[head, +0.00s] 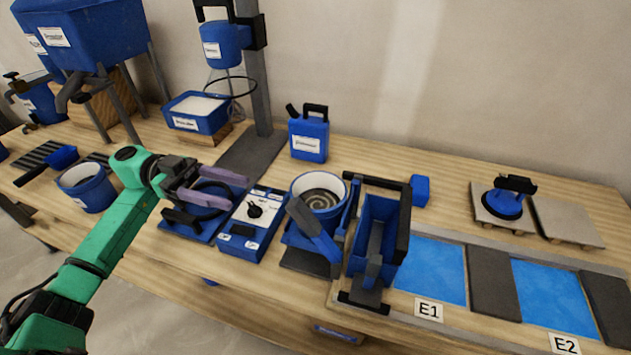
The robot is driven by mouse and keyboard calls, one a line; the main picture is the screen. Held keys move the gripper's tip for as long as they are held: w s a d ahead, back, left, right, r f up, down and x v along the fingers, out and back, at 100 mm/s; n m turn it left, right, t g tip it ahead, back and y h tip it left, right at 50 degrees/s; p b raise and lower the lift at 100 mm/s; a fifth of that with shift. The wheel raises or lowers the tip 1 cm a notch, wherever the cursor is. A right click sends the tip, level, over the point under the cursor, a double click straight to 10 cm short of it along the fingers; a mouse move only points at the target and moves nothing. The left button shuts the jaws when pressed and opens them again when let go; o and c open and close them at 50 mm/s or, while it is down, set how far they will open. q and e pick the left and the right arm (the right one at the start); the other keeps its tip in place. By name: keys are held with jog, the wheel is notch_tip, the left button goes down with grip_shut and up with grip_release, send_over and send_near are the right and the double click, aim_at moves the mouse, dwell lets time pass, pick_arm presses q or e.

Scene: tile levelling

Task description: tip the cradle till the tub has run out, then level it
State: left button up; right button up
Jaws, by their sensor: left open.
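A round blue tub (321,203) with a pale rim stands near the middle of the bench, and a grey spiral pattern shows inside it. It sits in a blue cradle (291,237) with a slanting blue lever (319,236) at its front; the tub looks about level. Right beside it is a narrow blue box (377,218) with a black handle, at the left end of the E1 bay. My left gripper (236,190) is open and empty, left of the tub, above a blue control box and apart from the cradle. My right gripper is not in view.
A blue control box (236,240) with a black knob stands between my left gripper and the cradle. A blue jerrycan (309,138) stands behind the tub. Blue bays E1 (432,268) and E2 (550,292) lie right. A blue bucket (87,188) stands left.

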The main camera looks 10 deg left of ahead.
aim_at(304, 209)
pick_arm(q)
jog(key=d, duration=0.5)
jog(key=s+d+p, duration=0.1)
jog(key=d, duration=0.3)
jog(key=s+d, duration=0.1)
jog(key=d, duration=0.4)
jog(key=shift+d+r, duration=0.2)
jog(key=shift+d, duration=0.1)
jog(key=shift+w, duration=0.1)
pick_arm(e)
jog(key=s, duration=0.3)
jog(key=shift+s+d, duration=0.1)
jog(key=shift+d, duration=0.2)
pick_arm(q)
grip_shut()
